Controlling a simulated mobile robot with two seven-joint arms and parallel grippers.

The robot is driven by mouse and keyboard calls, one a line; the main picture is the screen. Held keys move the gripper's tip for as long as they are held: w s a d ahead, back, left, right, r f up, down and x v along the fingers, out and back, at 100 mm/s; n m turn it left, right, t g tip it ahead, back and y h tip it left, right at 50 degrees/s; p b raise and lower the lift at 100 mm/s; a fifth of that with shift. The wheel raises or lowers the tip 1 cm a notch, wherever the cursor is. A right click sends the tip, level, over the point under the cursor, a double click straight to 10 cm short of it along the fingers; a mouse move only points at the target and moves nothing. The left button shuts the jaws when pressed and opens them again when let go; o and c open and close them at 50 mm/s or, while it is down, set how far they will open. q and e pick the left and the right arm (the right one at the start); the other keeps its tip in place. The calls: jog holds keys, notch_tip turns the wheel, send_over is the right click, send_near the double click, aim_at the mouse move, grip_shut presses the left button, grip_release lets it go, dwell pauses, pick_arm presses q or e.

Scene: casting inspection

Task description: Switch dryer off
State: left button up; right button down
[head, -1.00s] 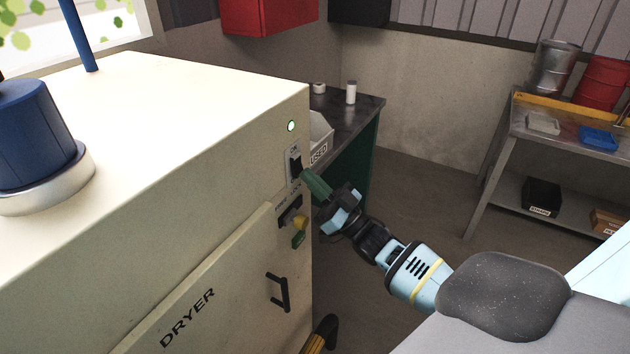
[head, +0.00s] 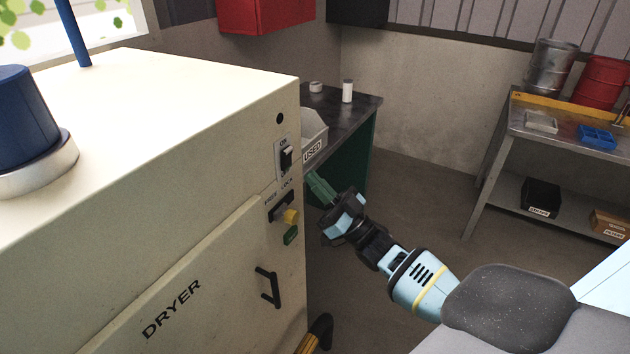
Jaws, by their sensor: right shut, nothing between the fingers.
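The cream dryer (head: 215,215) fills the left of the head view, with its name on the front door. Its power switch (head: 287,158) is a black rocker on a grey plate near the upper right of the front, marked ON at the top. The indicator lamp (head: 280,118) above it is dark. My right gripper (head: 317,186) is shut and empty, its green fingertips just right of the dryer's edge and below the switch, apart from the switch. My left gripper is not in view.
A latch with a yellow knob (head: 291,216) and a green tag sits below the switch. The black door handle (head: 268,286) sticks out lower down. A dark bench (head: 355,115) with a USED bin (head: 312,142) stands behind the gripper. A shelf table (head: 520,125) is at right.

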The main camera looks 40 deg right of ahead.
pick_arm(q)
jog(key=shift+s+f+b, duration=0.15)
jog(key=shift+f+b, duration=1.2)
jog(key=shift+b, duration=0.1)
pick_arm(e)
jog(key=w+f+v, duration=0.1)
jog(key=v, duration=0.8)
jog(key=shift+f, duration=0.65)
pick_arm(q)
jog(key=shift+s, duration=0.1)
pick_arm(e)
jog(key=shift+s+a, duration=0.1)
jog(key=shift+a, duration=0.1)
